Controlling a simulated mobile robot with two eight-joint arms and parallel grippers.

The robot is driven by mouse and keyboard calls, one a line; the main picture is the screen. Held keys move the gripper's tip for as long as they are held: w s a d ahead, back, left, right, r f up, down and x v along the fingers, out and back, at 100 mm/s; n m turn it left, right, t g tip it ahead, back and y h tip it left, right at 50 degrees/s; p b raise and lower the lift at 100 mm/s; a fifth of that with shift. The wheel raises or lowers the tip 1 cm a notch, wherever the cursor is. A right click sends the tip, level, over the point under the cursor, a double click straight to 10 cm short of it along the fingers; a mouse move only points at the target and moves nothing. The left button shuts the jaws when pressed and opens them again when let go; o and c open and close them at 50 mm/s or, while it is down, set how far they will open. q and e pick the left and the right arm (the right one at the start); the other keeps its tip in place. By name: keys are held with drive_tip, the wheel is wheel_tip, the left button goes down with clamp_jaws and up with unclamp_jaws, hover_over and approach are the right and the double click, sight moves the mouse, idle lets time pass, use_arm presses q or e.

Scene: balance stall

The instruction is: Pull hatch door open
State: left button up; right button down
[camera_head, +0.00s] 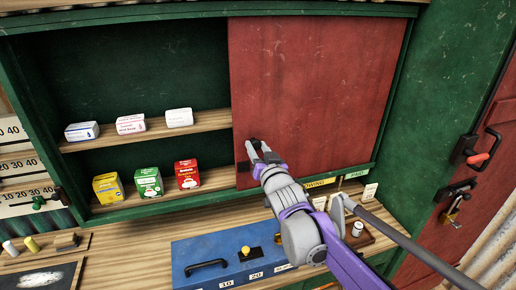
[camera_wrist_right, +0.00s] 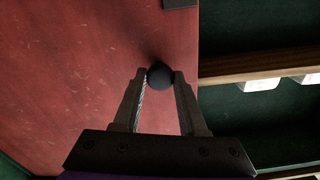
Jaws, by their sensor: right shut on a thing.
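The hatch door (camera_head: 320,80) is a red wooden sliding panel in a green frame. It covers the right part of the opening, and the left part stands open with shelves showing. It also fills the left of the right wrist view (camera_wrist_right: 70,70). A round black knob (camera_wrist_right: 160,75) sits on the door near its left edge in the head view. My right gripper (camera_head: 257,148) is at the knob, its two fingers (camera_wrist_right: 160,82) shut on either side of it. My left gripper is not in view.
Several small boxes stand on the upper shelf (camera_head: 210,119) and lower shelf (camera_head: 215,180). Below, a blue case (camera_head: 200,255) lies on the wooden counter (camera_head: 120,240). A red door with a padlock (camera_head: 450,215) is at the right.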

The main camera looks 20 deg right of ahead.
drive_tip(key=shift+c, duration=2.3)
unclamp_jaws()
drive_tip(key=s+b, duration=0.1)
drive_tip(key=s, duration=1)
drive_tip(key=shift+d, duration=0.15)
drive_tip(key=shift+w, duration=0.1)
drive_tip(key=s+f+n+g, duration=0.2)
drive_tip(key=s+f+g, duration=1)
drive_tip(key=s+f, duration=1.2)
wheel_tip(320, 180, down, 4)
drive_tip(key=shift+s+r+g+h, duration=0.15)
drive_tip(key=shift+s+g+h, duration=0.1)
drive_tip(key=shift+g+h, duration=0.05)
